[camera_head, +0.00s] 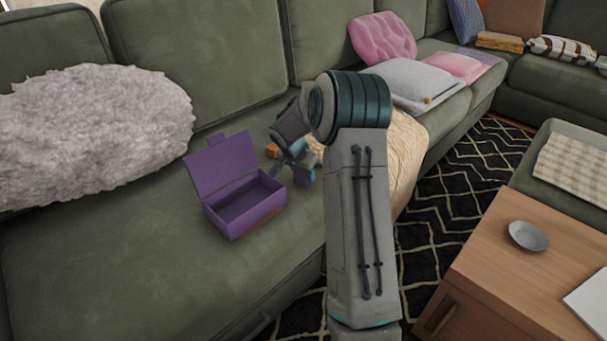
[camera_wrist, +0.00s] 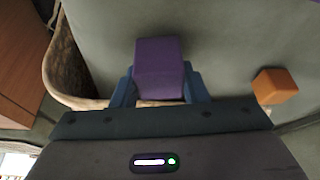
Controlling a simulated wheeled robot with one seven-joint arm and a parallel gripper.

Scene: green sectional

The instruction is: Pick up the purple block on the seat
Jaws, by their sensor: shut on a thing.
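The purple block (camera_wrist: 159,68) shows in the wrist view between the two blue fingers of my gripper (camera_wrist: 160,88), which is shut on it. The block's lower part lies between the fingers and its upper part sticks out past them. In the head view my gripper (camera_head: 294,165) is low over the green sofa seat (camera_head: 130,270), to the right of a purple box. From these views I cannot tell whether the block touches the seat.
An open purple box (camera_head: 243,208) with its lid up stands left of my gripper. An orange block (camera_wrist: 274,86) lies close by. A beige blanket (camera_head: 408,150) drapes over the seat edge. A fluffy grey pillow (camera_head: 95,135) lies left. A wooden table (camera_head: 510,265) stands right.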

